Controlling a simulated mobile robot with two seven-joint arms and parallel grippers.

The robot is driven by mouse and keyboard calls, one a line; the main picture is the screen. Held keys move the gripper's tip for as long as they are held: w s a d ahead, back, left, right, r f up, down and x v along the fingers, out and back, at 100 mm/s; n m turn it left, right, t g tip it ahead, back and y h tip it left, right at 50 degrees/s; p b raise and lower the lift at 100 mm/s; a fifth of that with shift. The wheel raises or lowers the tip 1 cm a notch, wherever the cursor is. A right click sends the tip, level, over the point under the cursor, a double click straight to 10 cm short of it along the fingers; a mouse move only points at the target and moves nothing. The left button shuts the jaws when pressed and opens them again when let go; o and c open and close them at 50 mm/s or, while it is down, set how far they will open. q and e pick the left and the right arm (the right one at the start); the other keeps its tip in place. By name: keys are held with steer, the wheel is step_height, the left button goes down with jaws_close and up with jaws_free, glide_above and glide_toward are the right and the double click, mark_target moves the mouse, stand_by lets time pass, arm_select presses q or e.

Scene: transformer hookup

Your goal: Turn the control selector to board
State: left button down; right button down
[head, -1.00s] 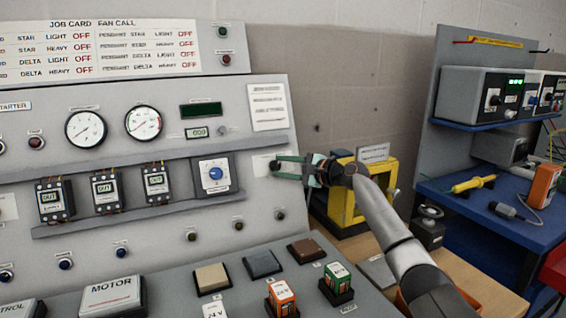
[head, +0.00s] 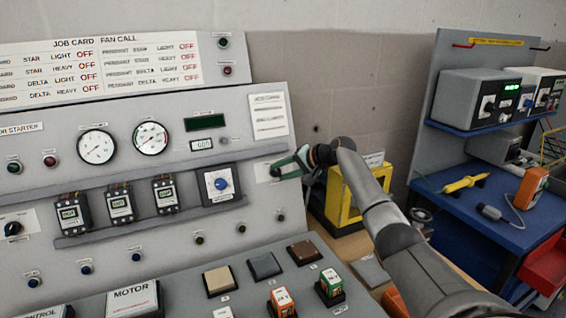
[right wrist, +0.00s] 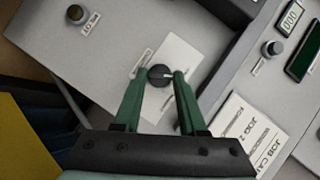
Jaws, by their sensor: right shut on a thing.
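A round black selector knob (right wrist: 160,75) with a pale pointer mark sits on a white label plate on the grey panel, in the right wrist view. My right gripper (head: 276,171) has its green fingers at the same plate in the head view, right of the blue-centred dial. In the right wrist view the fingertips close on the knob from both sides. The knob's pointer mark points toward the right finger. The plate's lettering is too small to read. My left gripper is not in view.
Another black knob (head: 14,228) is on the panel's far left. A yellow-framed box (head: 345,200) stands close below my right forearm. A blue bench (head: 480,215) with a yellow probe and an orange meter is to the right. Buttons line the console below.

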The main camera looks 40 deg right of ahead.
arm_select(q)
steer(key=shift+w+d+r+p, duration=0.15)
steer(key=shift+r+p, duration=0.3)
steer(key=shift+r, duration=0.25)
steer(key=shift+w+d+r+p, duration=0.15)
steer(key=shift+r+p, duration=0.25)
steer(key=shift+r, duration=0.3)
arm_select(e)
steer(key=shift+a+n+g+h, duration=0.1)
steer(key=shift+n+g+h, duration=0.2)
steer(key=shift+n+g, duration=0.3)
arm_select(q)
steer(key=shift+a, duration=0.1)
arm_select(e)
steer(key=shift+c, duration=2.3)
jaws_free()
steer(key=shift+r, duration=0.15)
steer(key=shift+s+d+r, duration=0.2)
steer(key=shift+s+r, duration=0.15)
steer(key=shift+s, duration=0.2)
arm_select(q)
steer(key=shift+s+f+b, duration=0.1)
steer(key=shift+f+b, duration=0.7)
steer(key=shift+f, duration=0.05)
arm_select(e)
steer(key=v, duration=1.1)
steer(key=shift+f, duration=0.1)
